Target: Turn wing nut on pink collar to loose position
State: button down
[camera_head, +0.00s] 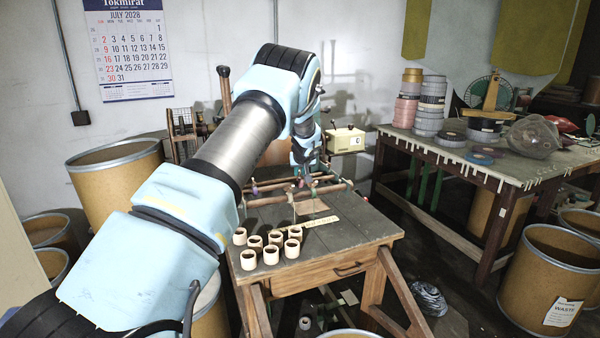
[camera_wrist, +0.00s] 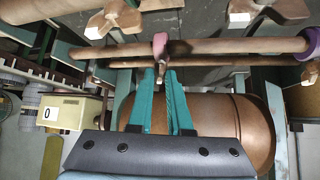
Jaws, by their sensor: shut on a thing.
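The pink collar (camera_wrist: 160,44) sits around a wooden rod (camera_wrist: 210,47) in the wrist view, just beyond the fingertips. My gripper (camera_wrist: 161,72) has teal fingers pointing at the collar, with their tips close together. They are shut on a small part below the collar, the wing nut, which is mostly hidden between them. Its turned angle cannot be made out. In the head view my arm reaches down over the far side of the small table, and the fingertips are too small to judge.
A purple collar (camera_wrist: 308,42) is at the rod's right end. A large copper-brown cylinder (camera_wrist: 225,120) lies behind the fingers. A cream box (camera_wrist: 75,112) marked 0 is at the left. Several short wooden cups (camera_head: 270,256) stand on the small table (camera_head: 362,232), near its front left.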

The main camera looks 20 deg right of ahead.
jog(key=n+b, duration=0.1)
jog(key=b, duration=0.2)
jog(key=shift+d+f+y+b, duration=0.15)
jog(key=shift+f+y+b, duration=0.2)
jog(key=shift+y, duration=0.05)
jog(key=shift+r+n+y+b, duration=0.1)
jog(key=shift+n+y+b, duration=0.4)
jog(key=shift+b, duration=0.65)
jog(key=shift+r+n+b, duration=0.2)
jog(key=shift+n+b, duration=0.3)
jog(key=c, duration=0.9)
grip_release()
jog(key=shift+r, duration=0.15)
jog(key=b+v, duration=0.1)
jog(key=v, duration=0.4)
jog(key=b+v, duration=0.2)
jog(key=v, duration=0.3)
jog(key=shift+s+d+r, duration=0.2)
jog(key=shift+s+d, duration=0.05)
